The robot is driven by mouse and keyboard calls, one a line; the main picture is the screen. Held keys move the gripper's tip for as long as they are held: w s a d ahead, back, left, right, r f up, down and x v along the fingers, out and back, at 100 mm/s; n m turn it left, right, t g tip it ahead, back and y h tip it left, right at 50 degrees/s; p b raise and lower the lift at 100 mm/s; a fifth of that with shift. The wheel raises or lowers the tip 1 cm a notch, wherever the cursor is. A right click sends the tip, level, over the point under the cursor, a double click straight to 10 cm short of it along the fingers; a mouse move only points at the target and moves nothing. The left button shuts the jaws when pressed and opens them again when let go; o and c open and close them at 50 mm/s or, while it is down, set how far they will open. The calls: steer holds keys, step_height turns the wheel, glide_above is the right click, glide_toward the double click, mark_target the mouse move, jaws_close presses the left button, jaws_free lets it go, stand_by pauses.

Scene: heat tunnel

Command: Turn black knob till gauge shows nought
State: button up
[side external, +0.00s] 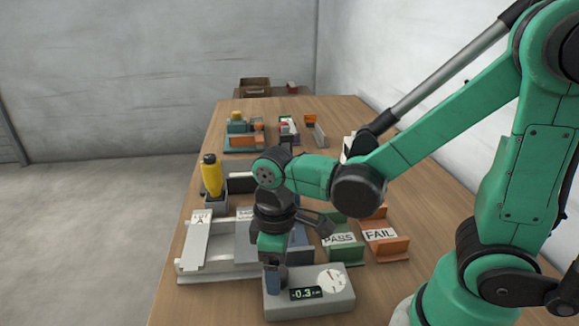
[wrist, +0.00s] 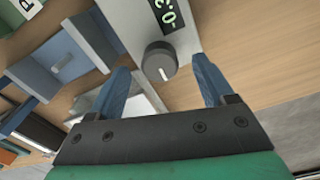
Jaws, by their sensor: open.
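The gauge box (side external: 338,300) is a light grey case at the front of the table, with a small display (side external: 305,294) reading about -0.3 and a round white dial (side external: 331,281). In the wrist view the display (wrist: 163,14) is partly cut off. The black knob (wrist: 159,62) sits on the box near its end, with a pale mark on its edge. My gripper (wrist: 162,80) is open, its two blue fingers on either side of the knob with gaps showing. In the side view my gripper (side external: 273,280) points down at the box's left end and hides the knob.
Green PASS (side external: 341,252) and orange FAIL (side external: 385,245) holders stand behind the box. A grey slide fixture (side external: 200,250) lies to the left, with a yellow-and-black bottle (side external: 211,178) behind it. Coloured parts (side external: 243,135) sit farther back on the table.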

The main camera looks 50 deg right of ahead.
steer(key=shift+f, duration=0.5)
jaws_close()
steer(key=shift+m, duration=3)
jaws_free()
